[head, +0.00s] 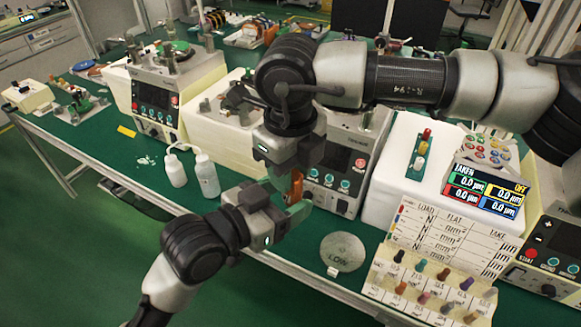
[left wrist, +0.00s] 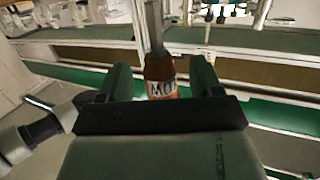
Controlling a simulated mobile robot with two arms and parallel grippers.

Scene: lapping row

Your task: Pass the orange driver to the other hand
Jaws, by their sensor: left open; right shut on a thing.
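The orange driver (head: 296,187) is held upright over the front of the bench in the head view. My right gripper (head: 291,176) comes down from above and is shut on it. My left gripper (head: 290,207) is open just below, its fingers reaching up to the driver. In the left wrist view the driver's orange handle (left wrist: 160,78), with a white label with dark letters, stands between the open left fingers, with a gap on both sides. Its grey shaft points up in that view. Part of the driver is hidden by the grippers in the head view.
Two white bottles (head: 206,176) stand left of the grippers. A round metal plate (head: 342,251) lies to the right. A rack of coloured-handled tools (head: 428,289) is at front right. Lapping machines (head: 153,108) line the back.

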